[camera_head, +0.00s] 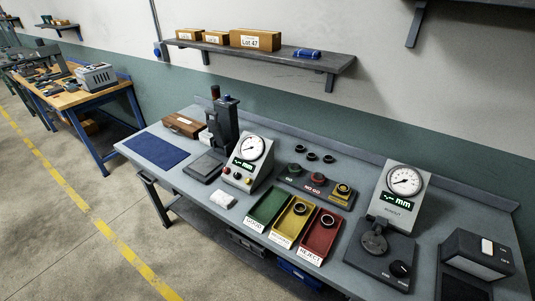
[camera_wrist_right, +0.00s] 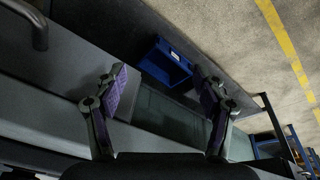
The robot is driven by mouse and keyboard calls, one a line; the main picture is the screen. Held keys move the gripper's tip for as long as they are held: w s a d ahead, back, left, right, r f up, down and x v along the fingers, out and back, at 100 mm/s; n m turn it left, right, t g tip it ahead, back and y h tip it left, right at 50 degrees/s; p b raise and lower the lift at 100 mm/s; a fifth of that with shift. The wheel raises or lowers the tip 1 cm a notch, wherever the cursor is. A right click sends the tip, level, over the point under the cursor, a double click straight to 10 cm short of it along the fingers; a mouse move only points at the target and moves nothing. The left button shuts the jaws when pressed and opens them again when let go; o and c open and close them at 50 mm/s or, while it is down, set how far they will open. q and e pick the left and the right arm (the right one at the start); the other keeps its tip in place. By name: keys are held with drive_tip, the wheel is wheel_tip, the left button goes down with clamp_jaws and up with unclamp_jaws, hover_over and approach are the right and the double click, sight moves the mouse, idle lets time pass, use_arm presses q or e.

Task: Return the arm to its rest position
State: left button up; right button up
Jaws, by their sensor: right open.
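My right gripper (camera_wrist_right: 160,73) shows in the right wrist view. Its two purple-padded fingers are spread wide with nothing between them. Beyond them are a dark surface and a blue bin (camera_wrist_right: 166,62), apart from the fingers as far as I can tell. Neither gripper nor arm shows in the head view. There, the grey workbench (camera_head: 225,205) carries a green tray (camera_head: 268,206), a yellow tray (camera_head: 287,228) and a red tray (camera_head: 319,240). One dark ring lies in the yellow tray and one in the red tray.
A press (camera_head: 224,130), a gauge with dial (camera_head: 248,160), a runout gauge (camera_head: 400,190) and a dark box (camera_head: 477,255) stand on the bench. Several rings lie at the back. A shelf (camera_head: 270,57) hangs above. Open floor (camera_head: 60,220) lies at left.

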drive_tip(key=s+d+f+g+b, duration=0.15)
drive_tip(key=s+f, duration=0.35)
drive_tip(key=f, duration=0.6)
drive_tip(key=s+f+t+b, duration=0.1)
drive_tip(key=s+f+b, duration=0.3)
drive_tip(key=f, duration=0.7)
drive_tip(key=s+f+g+b, duration=0.1)
drive_tip(key=s+f, duration=0.7)
drive_tip(key=s, duration=0.4)
drive_tip(key=shift+f, duration=0.15)
drive_tip(key=shift+d, duration=0.1)
